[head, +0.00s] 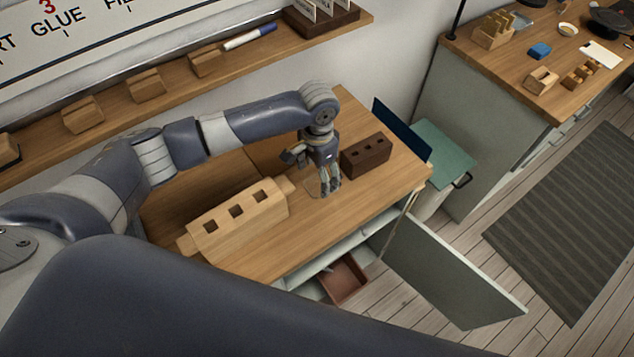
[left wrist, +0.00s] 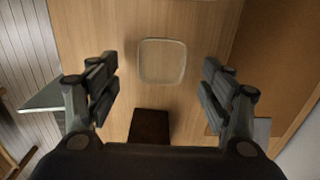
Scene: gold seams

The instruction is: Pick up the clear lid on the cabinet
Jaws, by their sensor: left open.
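The clear lid (left wrist: 162,62) lies flat on the wooden cabinet top (left wrist: 190,118) in the left wrist view, a see-through rounded square with a pale rim. In the head view only its faint edge (head: 312,189) shows beside my left gripper. My left gripper (head: 330,190) points down over the cabinet top, close to the lid. In the left wrist view its two fingers (left wrist: 162,85) stand wide apart, with the lid between and just beyond them, untouched. The gripper is open and empty. My right gripper does not show.
A dark brown block with holes (head: 366,155) stands close behind the gripper. A pale wooden block with square holes (head: 238,217) stands to the left. A dark blue panel (head: 402,130) rises at the cabinet's far edge. The cabinet door (head: 445,268) hangs open, with a reddish box (head: 343,279) below.

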